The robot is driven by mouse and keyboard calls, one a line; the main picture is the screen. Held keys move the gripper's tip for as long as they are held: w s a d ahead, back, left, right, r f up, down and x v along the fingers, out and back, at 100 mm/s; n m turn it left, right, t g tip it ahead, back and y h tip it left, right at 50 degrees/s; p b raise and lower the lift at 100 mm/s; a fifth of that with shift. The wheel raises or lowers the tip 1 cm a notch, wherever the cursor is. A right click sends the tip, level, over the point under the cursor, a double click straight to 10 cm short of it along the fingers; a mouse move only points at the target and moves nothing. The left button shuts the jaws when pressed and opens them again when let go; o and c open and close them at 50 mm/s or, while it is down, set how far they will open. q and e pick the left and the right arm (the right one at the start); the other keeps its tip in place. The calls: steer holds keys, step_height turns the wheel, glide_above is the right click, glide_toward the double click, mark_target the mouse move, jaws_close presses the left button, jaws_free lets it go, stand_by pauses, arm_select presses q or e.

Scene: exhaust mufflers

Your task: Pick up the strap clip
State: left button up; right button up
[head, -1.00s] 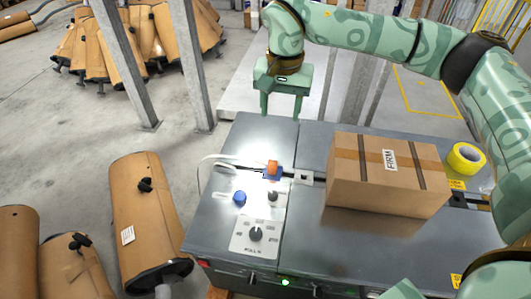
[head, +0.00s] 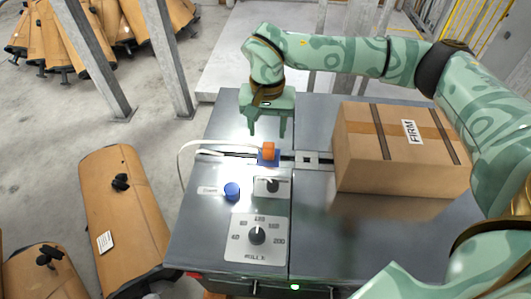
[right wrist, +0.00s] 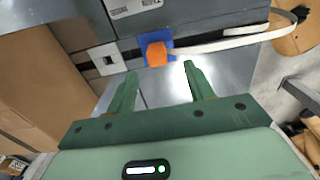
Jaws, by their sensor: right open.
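The strap clip appears to be the small orange piece (head: 268,150) on a blue block (head: 262,160) in the slot of the grey machine top. A white strap (head: 184,160) loops out to the left from the block. My right gripper (head: 267,130) is open and empty, fingers pointing down, just behind and above the orange piece in the head view. In the right wrist view the orange piece (right wrist: 156,54) lies beyond the fingertips, between their lines, apart from both fingers of the gripper (right wrist: 160,72). My left gripper is not in view.
A cardboard box (head: 390,150) marked FIRM stands on the machine, right of the gripper. A blue button (head: 232,191) and a black dial (head: 257,236) sit in front of the clip.

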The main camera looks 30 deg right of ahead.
mark_target(269, 145)
steer(key=shift+f, duration=0.75)
steer(key=f+b, duration=0.1)
steer(key=f, duration=0.1)
steer(key=f+b, duration=0.2)
steer(key=shift+s+d+f, duration=0.15)
steer(key=shift+s+f, duration=0.05)
steer(key=shift+w+f, duration=0.1)
steer(key=shift+f, duration=0.25)
steer(key=shift+r, duration=0.15)
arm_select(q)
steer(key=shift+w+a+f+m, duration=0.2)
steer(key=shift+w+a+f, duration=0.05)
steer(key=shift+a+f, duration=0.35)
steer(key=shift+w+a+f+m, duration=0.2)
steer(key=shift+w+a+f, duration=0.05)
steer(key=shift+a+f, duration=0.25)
arm_select(e)
steer(key=c, duration=1.1)
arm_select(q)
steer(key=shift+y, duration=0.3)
